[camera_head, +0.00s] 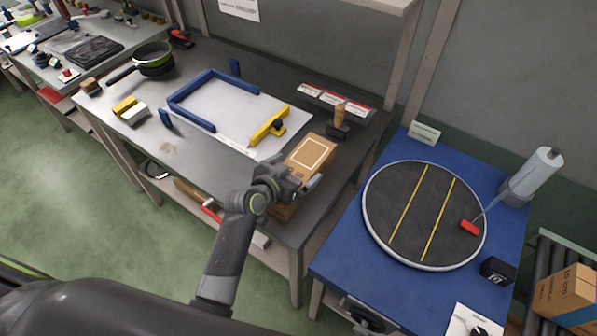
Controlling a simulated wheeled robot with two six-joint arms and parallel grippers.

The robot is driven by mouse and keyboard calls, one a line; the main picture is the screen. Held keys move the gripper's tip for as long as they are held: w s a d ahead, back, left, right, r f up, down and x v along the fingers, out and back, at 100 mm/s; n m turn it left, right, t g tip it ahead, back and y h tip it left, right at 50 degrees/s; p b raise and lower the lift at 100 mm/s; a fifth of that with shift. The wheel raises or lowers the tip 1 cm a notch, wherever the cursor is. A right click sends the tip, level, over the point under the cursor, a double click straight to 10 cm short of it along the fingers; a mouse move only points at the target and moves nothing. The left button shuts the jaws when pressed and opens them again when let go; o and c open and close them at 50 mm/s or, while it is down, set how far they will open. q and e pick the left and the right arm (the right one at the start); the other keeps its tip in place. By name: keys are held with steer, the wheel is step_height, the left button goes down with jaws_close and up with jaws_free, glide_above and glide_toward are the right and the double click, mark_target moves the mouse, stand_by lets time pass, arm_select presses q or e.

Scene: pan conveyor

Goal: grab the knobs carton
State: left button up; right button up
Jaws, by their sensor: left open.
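A brown carton (311,153) with a pale outlined rectangle on its top stands at the right front corner of the grey workbench. I cannot read any word on it, so I cannot confirm it is the knobs carton. My left gripper (302,182) is at the near side of this carton, with its jaws open. One finger shows by the carton's right side. The wrist hides the carton's lower near part, and I cannot tell whether the fingers touch it. My right gripper is not in view.
On the workbench (200,168) are a blue corner frame (190,90), a yellow stop (268,127), a pan (153,60) and small blocks. A blue table (335,255) with a round dark turntable (405,185) stands to the right. Another carton (568,294) sits at far right.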

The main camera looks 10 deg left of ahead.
arm_select(q)
steer(key=shift+w+d+f, duration=0.1)
steer(key=shift+w+d, duration=0.05)
steer(key=shift+w, duration=0.05)
steer(key=c, duration=1.1)
